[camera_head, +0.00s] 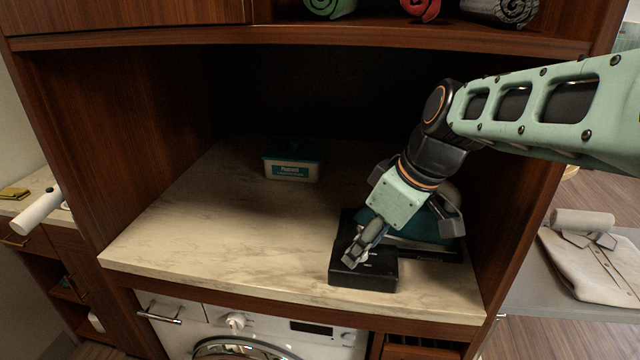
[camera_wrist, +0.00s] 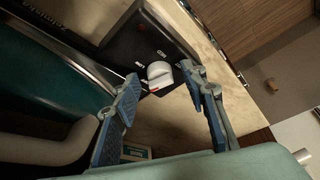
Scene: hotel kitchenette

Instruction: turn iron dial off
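The iron station's black base (camera_head: 350,280) stands near the front right of the marble counter. A teal iron (camera_head: 420,222) rests on it, partly behind my gripper. In the wrist view, a pale round dial (camera_wrist: 158,71) sits on the black panel (camera_wrist: 140,42) with small white labels around it, too small to read. My gripper (camera_head: 356,256) points down over the front of the base and hides the dial in the head view. In the wrist view my gripper (camera_wrist: 159,77) is open, one fingertip on each side of the dial. I cannot tell whether they touch it.
A white and teal box (camera_head: 292,168) stands at the back of the counter (camera_head: 220,235). Wooden cabinet walls close in the sides, and a shelf with rolled towels (camera_head: 421,10) is above. A washing machine (camera_head: 255,335) is below. The counter's left half is clear.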

